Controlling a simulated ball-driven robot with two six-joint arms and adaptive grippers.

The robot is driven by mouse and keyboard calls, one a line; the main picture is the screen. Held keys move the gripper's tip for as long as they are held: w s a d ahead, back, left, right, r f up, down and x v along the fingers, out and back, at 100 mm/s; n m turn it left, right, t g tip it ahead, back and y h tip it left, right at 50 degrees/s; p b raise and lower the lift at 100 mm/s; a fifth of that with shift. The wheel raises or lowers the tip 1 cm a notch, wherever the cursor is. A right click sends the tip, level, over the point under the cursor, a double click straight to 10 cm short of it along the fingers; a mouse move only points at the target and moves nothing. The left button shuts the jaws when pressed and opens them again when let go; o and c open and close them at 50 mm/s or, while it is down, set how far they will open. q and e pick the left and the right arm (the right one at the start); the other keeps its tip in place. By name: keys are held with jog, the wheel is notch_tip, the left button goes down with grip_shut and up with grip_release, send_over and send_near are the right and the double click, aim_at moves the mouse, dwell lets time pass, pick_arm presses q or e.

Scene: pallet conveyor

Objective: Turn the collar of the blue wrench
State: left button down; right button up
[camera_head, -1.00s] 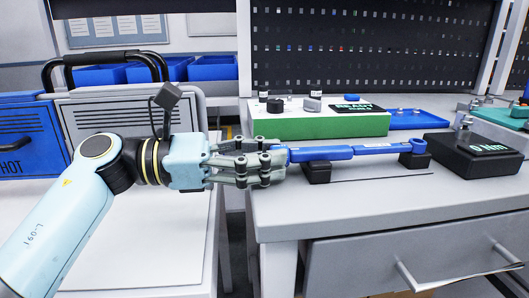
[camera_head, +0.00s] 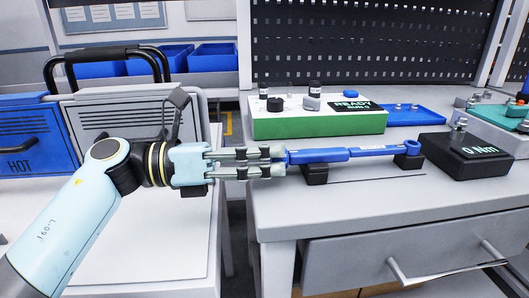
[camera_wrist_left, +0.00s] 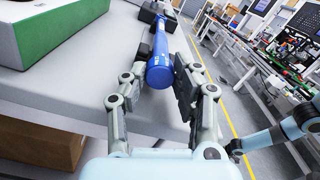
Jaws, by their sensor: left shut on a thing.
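The blue wrench (camera_head: 335,155) lies level across two black rests on the grey bench, with its ring head at the right and its handle end, where the collar is, at the left. My left gripper (camera_head: 279,161) reaches in from the left and is shut on this collar end, one finger above and one below in the head view. In the left wrist view the round blue end (camera_wrist_left: 160,74) sits between the two finger pads. The fingers partly hide the collar, and I cannot see any marks on it. My right gripper is not in view.
A black block (camera_head: 466,157) reading "0 Nm" stands just beyond the wrench head. A green and white box (camera_head: 320,122) with knobs and a "READY" display stands behind the wrench. A blue tray (camera_head: 415,116) lies behind. The bench front is clear.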

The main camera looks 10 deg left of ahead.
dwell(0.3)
pick_arm(q)
jog(key=c, duration=1)
grip_release()
jog(key=v, duration=1.2)
